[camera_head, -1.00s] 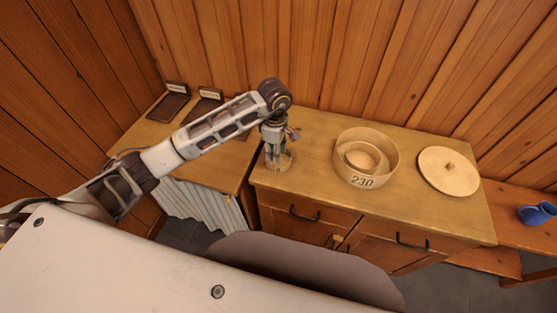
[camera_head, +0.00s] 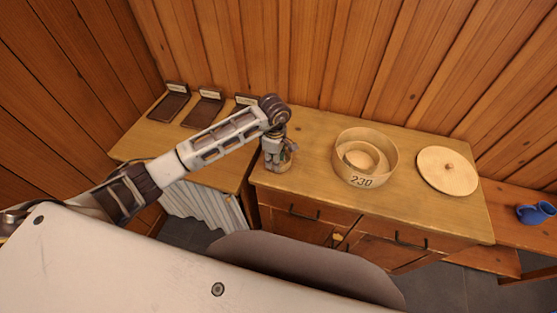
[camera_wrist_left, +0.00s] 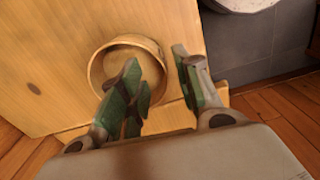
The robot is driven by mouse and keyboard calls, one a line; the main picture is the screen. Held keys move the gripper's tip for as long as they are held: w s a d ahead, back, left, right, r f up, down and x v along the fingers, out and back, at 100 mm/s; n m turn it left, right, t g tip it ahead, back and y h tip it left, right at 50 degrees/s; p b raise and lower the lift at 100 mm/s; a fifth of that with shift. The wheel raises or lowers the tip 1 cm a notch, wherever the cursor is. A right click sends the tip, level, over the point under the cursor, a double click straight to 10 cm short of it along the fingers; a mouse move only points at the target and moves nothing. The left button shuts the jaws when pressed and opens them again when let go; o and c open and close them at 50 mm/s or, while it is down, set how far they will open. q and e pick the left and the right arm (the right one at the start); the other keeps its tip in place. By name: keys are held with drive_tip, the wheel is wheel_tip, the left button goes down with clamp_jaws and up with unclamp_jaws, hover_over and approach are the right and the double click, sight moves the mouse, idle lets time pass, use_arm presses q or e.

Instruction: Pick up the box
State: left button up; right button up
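A small round open wooden box (camera_head: 285,169) stands near the left end of the cabinet top, partly hidden by my left gripper (camera_head: 280,158). In the left wrist view, the box (camera_wrist_left: 97,72) shows its rim and hollow inside. My left gripper (camera_wrist_left: 162,88) is open there, with one green-padded finger over the box's opening and the other outside its right rim. The box's wall lies between them; I cannot tell whether either finger touches it. My right gripper is not in view.
A larger round wooden container (camera_head: 347,169) marked 230, with a smaller ring inside, stands mid-cabinet (camera_head: 420,217). A blue jug (camera_head: 535,214) is far right. Dark trays (camera_head: 204,110) sit on the left table.

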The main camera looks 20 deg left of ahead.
use_arm(q)
drive_tip(key=shift+a+f+p, duration=0.15)
drive_tip(key=shift+f+p, duration=0.35)
drive_tip(key=shift+f, duration=1.6)
drive_tip(key=shift+c, duration=0.5)
clamp_jaws()
